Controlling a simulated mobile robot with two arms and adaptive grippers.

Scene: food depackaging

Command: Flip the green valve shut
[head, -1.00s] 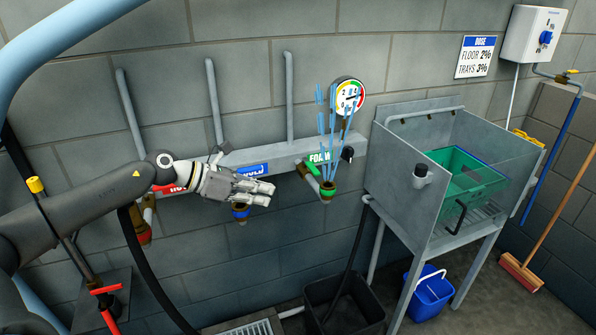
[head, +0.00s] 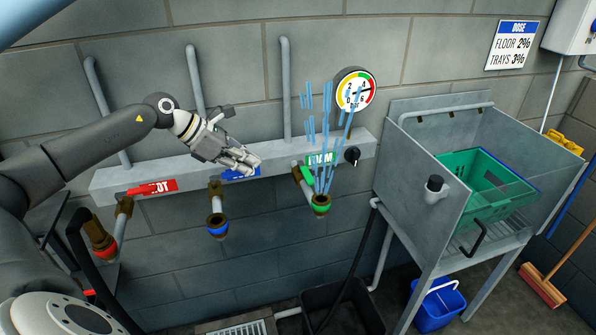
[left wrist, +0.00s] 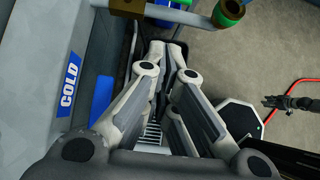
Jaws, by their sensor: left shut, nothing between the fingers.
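The green valve (head: 307,176) is on the wall manifold beside the green FOAM label (head: 320,159). Its outlet with a green ring (head: 320,205) hangs below, and light-blue streaks rise around it past the label. The green-ringed outlet also shows at the top of the left wrist view (left wrist: 228,12). My left gripper (head: 252,166) is shut and empty, in front of the manifold near the blue COLD label (head: 241,174), left of the green valve and apart from it in the picture. Its fingers (left wrist: 178,60) also fill the middle of the left wrist view.
The HOT valve with a red handle (head: 140,190) and the blue-ringed outlet (head: 217,226) are to the left. A gauge (head: 354,90) and black knob (head: 352,155) are near the green valve. A grey sink (head: 408,190) with a green crate (head: 475,208) stands to the right.

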